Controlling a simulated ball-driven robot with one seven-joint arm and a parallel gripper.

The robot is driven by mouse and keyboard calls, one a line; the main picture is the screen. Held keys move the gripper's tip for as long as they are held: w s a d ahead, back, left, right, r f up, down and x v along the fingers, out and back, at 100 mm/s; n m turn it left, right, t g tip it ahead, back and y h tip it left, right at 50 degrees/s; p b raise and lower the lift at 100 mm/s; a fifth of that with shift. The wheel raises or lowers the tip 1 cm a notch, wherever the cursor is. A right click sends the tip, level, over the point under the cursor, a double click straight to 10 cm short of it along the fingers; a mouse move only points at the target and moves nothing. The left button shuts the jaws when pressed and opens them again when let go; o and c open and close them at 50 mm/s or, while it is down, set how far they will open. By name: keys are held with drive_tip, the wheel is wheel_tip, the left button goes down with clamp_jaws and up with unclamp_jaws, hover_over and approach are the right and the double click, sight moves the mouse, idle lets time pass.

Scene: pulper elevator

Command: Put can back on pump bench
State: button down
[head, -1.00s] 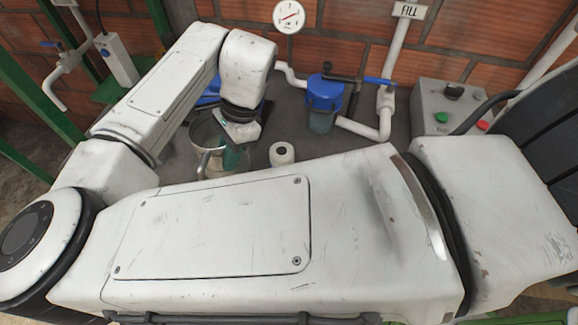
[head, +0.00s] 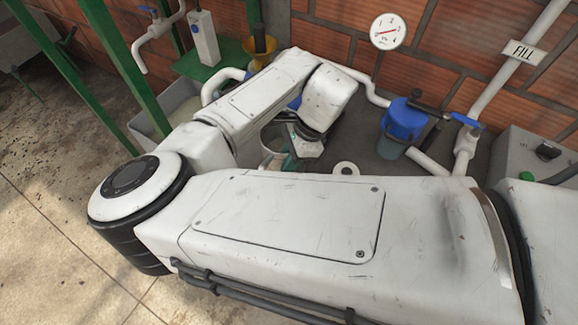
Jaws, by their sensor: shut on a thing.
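The can (head: 270,158) is a pale metal vessel seen just left of my gripper in the head view, partly hidden by my arm. My gripper (head: 291,163), with teal fingers, points down at the can's right side and is shut on it. The fingertips and the can's lower part are hidden behind my forearm. The pump bench (head: 358,140) is the dark grey top around and behind them. I cannot tell whether the can touches the bench.
A white ring-shaped piece (head: 345,168) lies on the bench right of my gripper. A blue-capped filter (head: 402,122), white pipes and a grey control box (head: 530,160) stand farther right. Green posts (head: 115,65) and a grey trough (head: 160,112) are at left. Open floor lies front left.

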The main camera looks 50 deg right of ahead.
drive_tip(key=shift+f, duration=1.7)
drive_tip(key=c, duration=1.1)
unclamp_jaws()
drive_tip(key=shift+c, duration=0.2)
drive_tip(key=b+v, duration=0.1)
drive_tip(key=v, duration=1.1)
drive_tip(key=shift+f, duration=0.1)
